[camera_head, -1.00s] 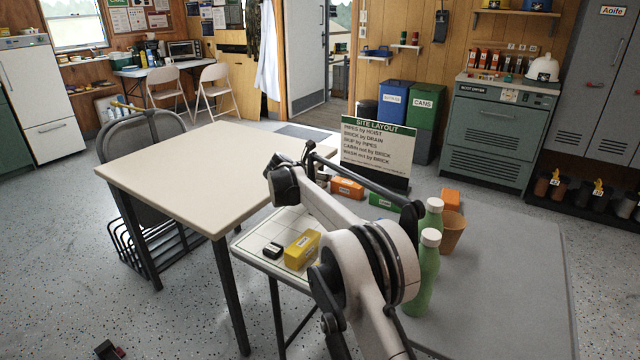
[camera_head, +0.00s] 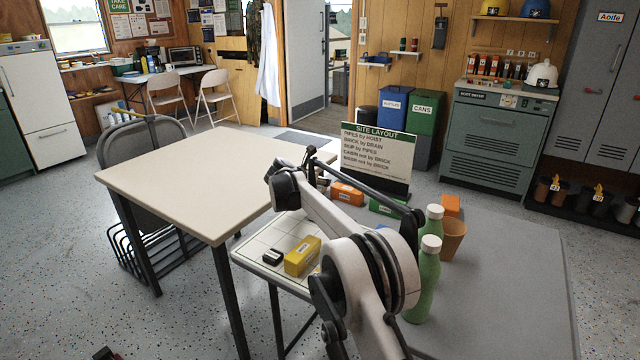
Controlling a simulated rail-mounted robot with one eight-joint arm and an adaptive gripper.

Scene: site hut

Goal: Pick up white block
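I cannot make out a white block in the head view; part of the gridded white board (camera_head: 259,250) is hidden behind my arm. On the board, a yellow block (camera_head: 302,257) with a white label lies beside a small black block (camera_head: 272,257). Behind my arm, an orange block (camera_head: 347,193) and a green block (camera_head: 384,207) lie near the sign. A second orange block (camera_head: 451,205) is by the brown cup. A bit of something blue (camera_head: 380,226) shows past my arm. My gripper cannot be made out; my arm links cover that area.
Two green bottles (camera_head: 427,280) with white caps and a brown cup (camera_head: 453,240) stand right of my arm on the grey table (camera_head: 500,300). The "SITE LAYOUT" sign (camera_head: 378,153) stands behind the blocks. A bare cream table (camera_head: 205,175) adjoins on the left.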

